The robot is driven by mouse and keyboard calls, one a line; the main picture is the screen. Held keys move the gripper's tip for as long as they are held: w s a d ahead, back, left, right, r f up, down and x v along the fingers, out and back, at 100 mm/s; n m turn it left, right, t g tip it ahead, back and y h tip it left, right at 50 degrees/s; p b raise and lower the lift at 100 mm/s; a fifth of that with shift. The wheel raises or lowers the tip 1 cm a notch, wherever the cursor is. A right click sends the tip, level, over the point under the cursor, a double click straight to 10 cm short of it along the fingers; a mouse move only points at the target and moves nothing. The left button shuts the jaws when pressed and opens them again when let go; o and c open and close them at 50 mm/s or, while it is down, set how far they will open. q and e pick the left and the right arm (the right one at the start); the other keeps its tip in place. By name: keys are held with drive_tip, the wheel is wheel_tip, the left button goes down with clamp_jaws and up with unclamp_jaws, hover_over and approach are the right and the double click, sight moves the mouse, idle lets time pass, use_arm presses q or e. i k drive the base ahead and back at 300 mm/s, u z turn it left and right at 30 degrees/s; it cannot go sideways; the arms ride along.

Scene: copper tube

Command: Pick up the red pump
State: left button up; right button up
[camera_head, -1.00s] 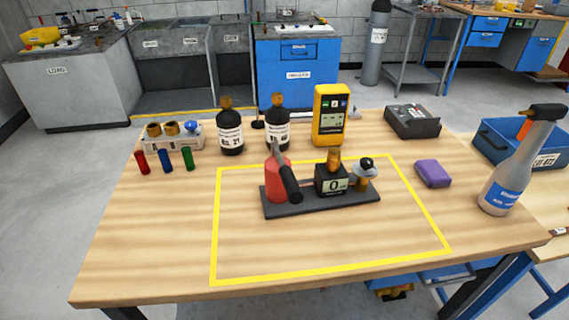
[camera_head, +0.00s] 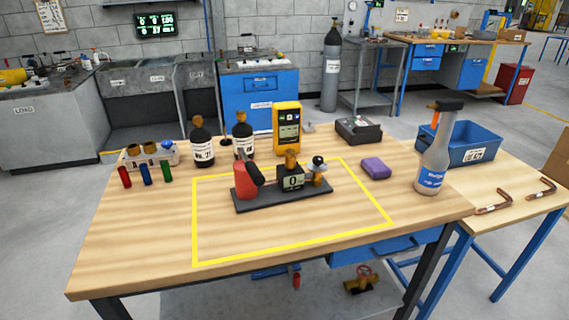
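The red pump (camera_head: 244,184) is a red cylinder with a black lever handle leaning over it. It stands at the left end of a dark base plate (camera_head: 285,201), which also bears a black gauge box (camera_head: 291,178) with a brass top and a small valve at its right end. The plate lies inside the yellow outline (camera_head: 195,232) on the wooden table (camera_head: 130,255). Neither of my grippers is in view, and nothing touches the pump.
Behind the pump stand two dark bottles (camera_head: 203,145) and a yellow meter (camera_head: 287,127). A purple block (camera_head: 376,168), a spray bottle (camera_head: 432,160) and a blue bin (camera_head: 468,142) are to the right. Small coloured cylinders (camera_head: 146,174) stand at left. The table's front is clear.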

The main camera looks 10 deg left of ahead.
sight(290, 185)
drive_tip(key=z, duration=0.95)
drive_tip(key=i, duration=0.75)
drive_tip(key=u, duration=1.35)
